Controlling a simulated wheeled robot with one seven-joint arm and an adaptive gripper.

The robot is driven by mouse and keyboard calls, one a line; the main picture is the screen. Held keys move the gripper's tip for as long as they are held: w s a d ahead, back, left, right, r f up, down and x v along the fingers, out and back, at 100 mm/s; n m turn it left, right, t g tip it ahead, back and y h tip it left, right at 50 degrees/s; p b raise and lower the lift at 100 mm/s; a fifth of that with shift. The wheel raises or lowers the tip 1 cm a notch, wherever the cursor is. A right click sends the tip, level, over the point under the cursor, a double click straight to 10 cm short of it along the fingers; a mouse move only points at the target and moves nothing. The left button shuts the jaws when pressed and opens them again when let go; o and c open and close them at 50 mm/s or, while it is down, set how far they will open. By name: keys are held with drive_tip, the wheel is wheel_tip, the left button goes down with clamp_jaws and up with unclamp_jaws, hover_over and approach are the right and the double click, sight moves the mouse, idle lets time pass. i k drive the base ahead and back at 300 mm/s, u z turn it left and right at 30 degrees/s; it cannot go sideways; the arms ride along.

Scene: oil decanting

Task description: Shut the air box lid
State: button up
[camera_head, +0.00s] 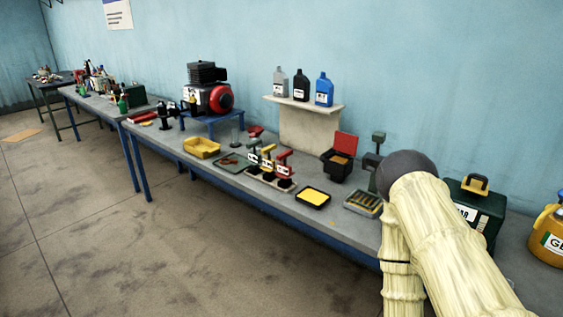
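The air box (335,169) is a small black box on the long workbench, right of the shelf with bottles. Its red lid (346,144) stands raised at the back, so the box is open. An orange-brown filter-like piece (340,158) shows inside. My arm, in a cream cover with a dark round joint, reaches in from the lower right, to the right of the air box. My gripper cannot be made out; it seems hidden behind the arm or out of frame.
A dark grey-green upright stand (372,162) is between the air box and my arm. A shelf (309,126) holds bottles.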

sight(344, 143)
drive_tip(key=u, duration=0.45)
drive_tip(key=i, duration=1.2)
drive_tip(key=z, duration=0.8)
drive_tip(key=i, duration=0.35)
drive_tip(key=z, duration=0.35)
